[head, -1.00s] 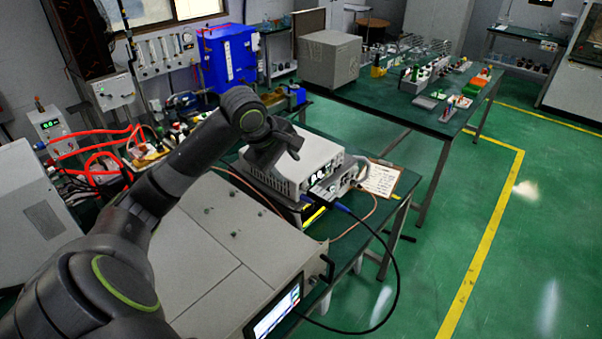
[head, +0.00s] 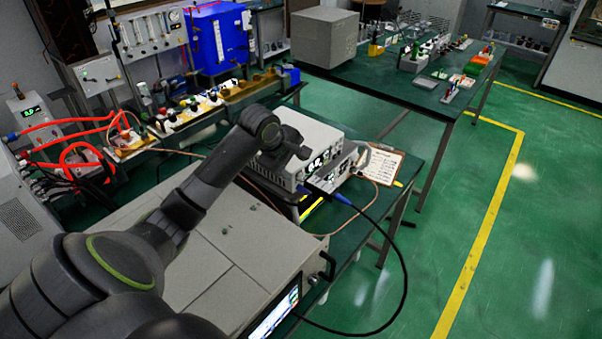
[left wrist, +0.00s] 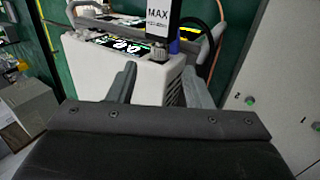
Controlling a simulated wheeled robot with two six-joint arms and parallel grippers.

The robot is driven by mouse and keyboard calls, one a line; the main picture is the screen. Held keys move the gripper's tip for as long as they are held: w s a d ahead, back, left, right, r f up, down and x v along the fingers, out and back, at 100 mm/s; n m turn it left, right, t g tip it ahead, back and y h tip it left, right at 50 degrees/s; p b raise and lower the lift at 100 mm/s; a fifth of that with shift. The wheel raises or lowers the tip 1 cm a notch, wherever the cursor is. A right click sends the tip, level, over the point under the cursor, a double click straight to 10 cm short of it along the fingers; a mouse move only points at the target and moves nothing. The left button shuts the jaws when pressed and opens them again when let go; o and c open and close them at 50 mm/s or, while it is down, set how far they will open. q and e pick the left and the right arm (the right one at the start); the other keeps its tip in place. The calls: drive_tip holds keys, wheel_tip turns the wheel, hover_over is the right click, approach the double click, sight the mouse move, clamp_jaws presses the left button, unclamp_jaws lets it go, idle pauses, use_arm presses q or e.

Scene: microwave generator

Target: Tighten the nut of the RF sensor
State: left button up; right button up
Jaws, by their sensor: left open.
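A dark block marked MAX (left wrist: 160,20) hangs in the upper middle of the left wrist view, with a small round knurled fitting (left wrist: 161,52) at its lower end. These look like the RF sensor and its nut; I cannot tell whether the nut is seated. My left gripper (left wrist: 160,88) is open, its fingers apart, with a light instrument case (left wrist: 146,80) beyond and between them. The fitting lies past the fingertips. In the head view my left gripper (head: 299,151) is over the stacked instruments (head: 318,134); its fingertips are unclear. My right gripper is not in view.
A large cabinet with a screen (head: 236,257) stands in front of the instruments. A black cable (head: 402,262) loops past the bench edge from a blue plug (head: 343,199). A clipboard (head: 383,164) lies to the right. The green floor at the right is clear.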

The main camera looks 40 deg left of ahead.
sight(302, 176)
use_arm(q)
drive_tip(key=x, duration=0.7)
drive_tip(key=shift+s, duration=0.1)
drive_tip(key=shift+c, duration=0.2)
drive_tip(key=shift+r+p, duration=0.1)
drive_tip(key=shift+p, duration=0.3)
drive_tip(key=c, duration=0.9)
